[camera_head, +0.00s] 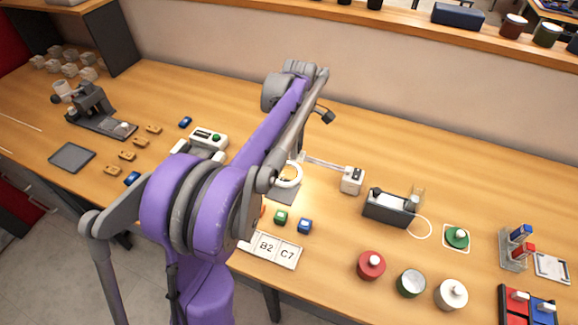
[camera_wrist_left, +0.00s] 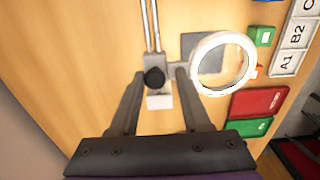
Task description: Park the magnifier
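The magnifier is a white ring lens (camera_head: 289,175) on a jointed rod arm, with a small white base block (camera_head: 352,181) to its right in the head view. In the left wrist view the ring (camera_wrist_left: 223,64) is right of the rods, joined to them near a black knob (camera_wrist_left: 154,77). A white tab (camera_wrist_left: 160,101) is below the knob. My left gripper (camera_wrist_left: 160,74) has its fingers apart, one on each side of the knob and tab. I cannot tell whether either finger touches them. In the head view my arm hides the gripper. My right gripper is not in view.
A dark grey plate (camera_head: 287,192) lies under the ring. A green cube (camera_head: 281,217), a blue cube (camera_head: 305,226) and a labelled strip (camera_head: 272,250) are in front. A black and white device (camera_head: 389,208) stands to the right. Bare table lies behind the magnifier.

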